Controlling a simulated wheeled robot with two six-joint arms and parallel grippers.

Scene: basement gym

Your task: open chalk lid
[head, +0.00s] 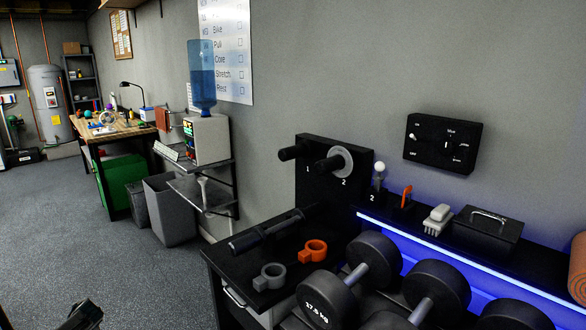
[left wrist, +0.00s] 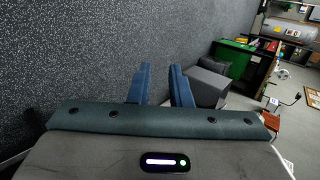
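A black box with a closed lid and a light metal handle on top (head: 487,230) sits on the black shelf at the right in the head view; it looks like the chalk box. My left gripper (head: 84,318) shows only in part at the bottom left edge of the head view, far from the box. In the left wrist view its two blue fingers (left wrist: 161,76) stand apart with nothing between them, above the grey floor. My right gripper is in neither view.
A white-grey brush (head: 438,219) and an orange clip (head: 407,196) are left of the box. Dumbbells (head: 375,262) stand in front of the shelf. A black bench (head: 240,269) carries a grey collar (head: 270,277) and an orange collar (head: 315,251). The floor at left is clear.

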